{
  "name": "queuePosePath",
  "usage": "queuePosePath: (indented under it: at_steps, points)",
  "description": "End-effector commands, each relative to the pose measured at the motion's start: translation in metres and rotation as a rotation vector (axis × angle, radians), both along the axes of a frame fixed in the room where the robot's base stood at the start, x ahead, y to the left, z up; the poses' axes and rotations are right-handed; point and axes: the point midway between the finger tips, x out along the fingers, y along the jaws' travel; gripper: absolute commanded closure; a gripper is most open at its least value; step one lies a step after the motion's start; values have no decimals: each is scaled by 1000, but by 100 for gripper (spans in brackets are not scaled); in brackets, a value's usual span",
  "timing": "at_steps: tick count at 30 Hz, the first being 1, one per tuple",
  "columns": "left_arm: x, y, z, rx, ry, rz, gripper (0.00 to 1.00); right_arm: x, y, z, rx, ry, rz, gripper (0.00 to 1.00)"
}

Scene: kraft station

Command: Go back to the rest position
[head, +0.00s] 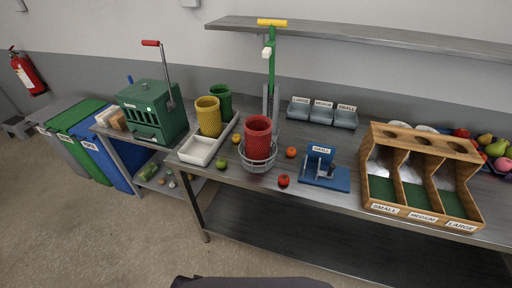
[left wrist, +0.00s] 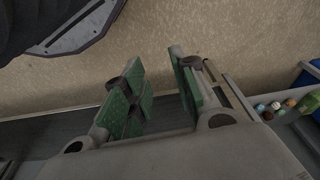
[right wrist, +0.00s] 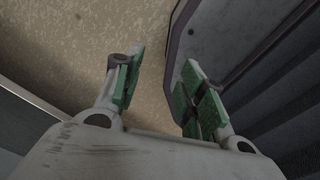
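My left gripper (left wrist: 160,85) shows in the left wrist view with its green-padded fingers apart and nothing between them; speckled floor lies beyond. My right gripper (right wrist: 155,85) shows in the right wrist view, also with its fingers apart and empty, over floor and beside a dark grey part of my own body. Neither gripper shows in the head view. Both are clear of the objects on the metal table (head: 240,192).
A shelf (head: 380,38) hangs above. Bins (head: 85,135) stand left. The floor in front is free.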

Motion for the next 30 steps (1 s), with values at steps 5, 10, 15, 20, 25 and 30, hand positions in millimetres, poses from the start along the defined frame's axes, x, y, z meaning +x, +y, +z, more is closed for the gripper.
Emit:
queuePosePath:
  at_steps: [5,10,15,20,25,30]
  points:
    - [-21,3,-26,2,18,-3,72,5,0,14,0,-5,1,60]
    - [-44,6,-49,3,31,-6,72,5,1,24,1,-5,1,60]
    - [-70,10,-70,6,46,-10,72,1,5,33,5,-1,1,60]
    - [-96,15,-87,8,59,-13,72,-7,9,42,9,8,1,60]
    - [-127,21,-102,9,73,-16,72,-14,14,51,14,16,0,60]
    - [-158,27,-113,12,86,-18,72,-13,19,61,20,16,-1,60]
